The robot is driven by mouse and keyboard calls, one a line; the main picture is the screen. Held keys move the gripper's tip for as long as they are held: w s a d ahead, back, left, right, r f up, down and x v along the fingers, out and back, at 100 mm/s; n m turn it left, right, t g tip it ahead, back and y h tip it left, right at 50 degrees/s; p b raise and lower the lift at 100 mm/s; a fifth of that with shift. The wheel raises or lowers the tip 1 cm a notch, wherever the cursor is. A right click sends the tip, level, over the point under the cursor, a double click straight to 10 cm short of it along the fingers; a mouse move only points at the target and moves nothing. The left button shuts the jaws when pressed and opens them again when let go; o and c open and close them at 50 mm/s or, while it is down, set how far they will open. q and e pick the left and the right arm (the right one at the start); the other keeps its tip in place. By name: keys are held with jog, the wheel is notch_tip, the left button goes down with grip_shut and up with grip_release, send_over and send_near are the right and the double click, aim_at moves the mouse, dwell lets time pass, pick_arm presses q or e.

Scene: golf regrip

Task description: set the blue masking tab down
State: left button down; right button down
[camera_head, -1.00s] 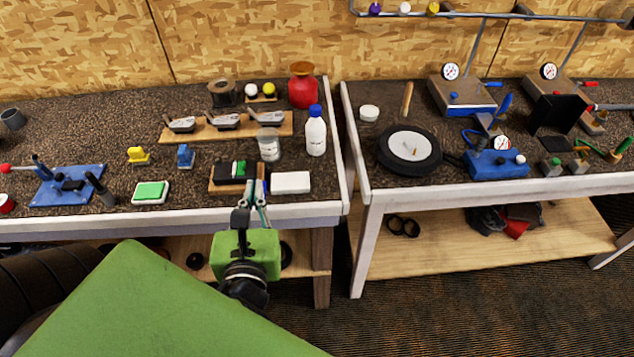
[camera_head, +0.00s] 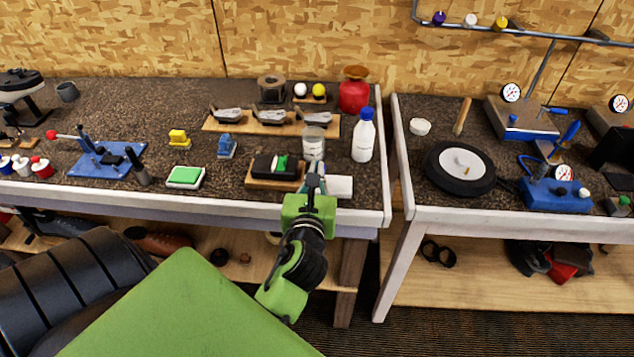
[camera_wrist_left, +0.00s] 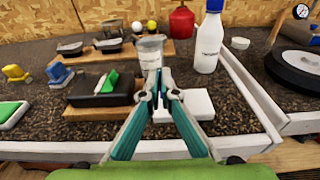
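My left gripper (camera_head: 317,174) reaches over the front edge of the left bench, and its fingertips are close together. A small sliver of blue shows at the tips in the head view; it appears to be the blue masking tab (camera_head: 317,167), mostly hidden by the fingers. In the left wrist view the fingers (camera_wrist_left: 161,84) converge between a black block on a wooden base (camera_wrist_left: 100,88) and a white box (camera_wrist_left: 192,104), in front of a clear jar (camera_wrist_left: 150,48). The tab is hard to make out there. My right gripper is not in view.
A white bottle with a blue cap (camera_head: 363,135) stands behind and right of the gripper. A rack of club heads (camera_head: 270,121) lies farther back. A green pad (camera_head: 186,176) and a small blue item (camera_head: 227,147) are to the left. Bare bench shows between them.

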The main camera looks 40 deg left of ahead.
aim_at(317, 190)
pick_arm(q)
notch_tip(317, 190, down, 3)
jog(key=shift+w+r, duration=0.1)
jog(key=shift+w, duration=0.05)
jog(key=shift+f, duration=0.35)
jog(key=c, duration=2.8)
grip_release()
jog(key=shift+f+b, duration=0.2)
jog(key=shift+b, duration=0.1)
jog(key=o, duration=0.5)
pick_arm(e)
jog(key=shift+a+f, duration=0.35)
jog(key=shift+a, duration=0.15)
pick_arm(q)
jog(key=shift+r, duration=0.15)
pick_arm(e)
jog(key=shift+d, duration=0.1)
